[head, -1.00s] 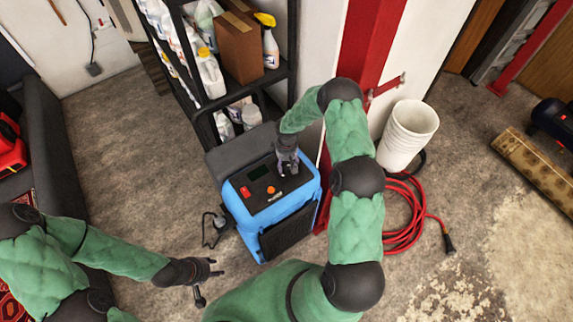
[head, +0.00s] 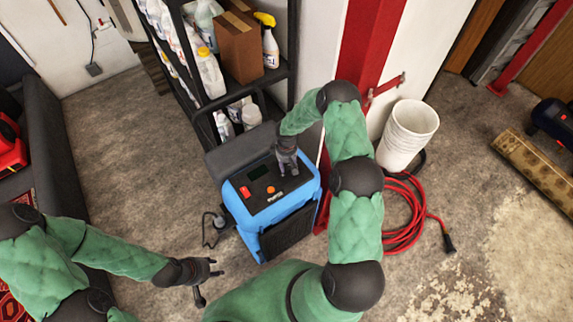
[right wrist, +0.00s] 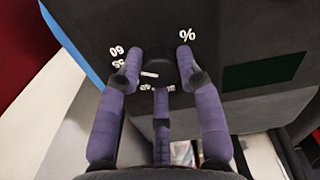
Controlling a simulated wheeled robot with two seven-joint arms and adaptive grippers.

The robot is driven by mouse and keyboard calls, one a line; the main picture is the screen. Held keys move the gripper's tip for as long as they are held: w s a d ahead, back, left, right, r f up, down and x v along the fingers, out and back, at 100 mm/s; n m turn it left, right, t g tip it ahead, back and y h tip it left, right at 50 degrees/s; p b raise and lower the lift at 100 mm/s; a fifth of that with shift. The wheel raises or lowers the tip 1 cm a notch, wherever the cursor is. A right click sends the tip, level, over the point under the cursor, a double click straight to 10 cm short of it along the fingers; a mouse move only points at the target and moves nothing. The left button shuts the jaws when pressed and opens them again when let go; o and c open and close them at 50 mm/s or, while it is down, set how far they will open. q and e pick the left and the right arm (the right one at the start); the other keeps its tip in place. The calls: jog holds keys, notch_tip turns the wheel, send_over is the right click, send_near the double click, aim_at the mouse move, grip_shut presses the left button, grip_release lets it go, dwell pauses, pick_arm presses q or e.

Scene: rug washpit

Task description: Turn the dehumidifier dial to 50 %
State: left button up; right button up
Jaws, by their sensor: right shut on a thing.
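The blue and black dehumidifier (head: 283,219) stands on the floor, its dark control panel facing up. My right gripper (head: 288,170) reaches down onto the panel. In the right wrist view its purple fingers (right wrist: 160,75) are shut around the black dial (right wrist: 159,56), which shows between them. The dial's white mark points left, toward the left finger. The numbers 60 and 55 show beside that finger, with a % sign at the upper right. Smaller numbers below the dial are partly covered, and I cannot read 50. My left gripper (head: 207,280) is open and empty, left of the dehumidifier.
The panel has a red switch (head: 245,192), an orange button (head: 270,189) and a dark display (head: 259,173). A shelf (head: 245,92) with bottles and a box stands behind. White buckets (head: 408,132) and a red hose (head: 402,232) are to the right.

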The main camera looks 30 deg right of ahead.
aim_at(286, 165)
jog(key=n+b, duration=0.1)
jog(key=n, duration=0.2)
jog(key=shift+f+b, duration=0.1)
jog(key=shift+b, duration=0.25)
jog(key=shift+n+b, duration=0.6)
jog(key=shift+n, duration=1.6)
jog(key=o, duration=1.1)
jog(key=shift+o, duration=0.2)
jog(key=shift+r, duration=0.2)
notch_tip(286, 165, up, 12)
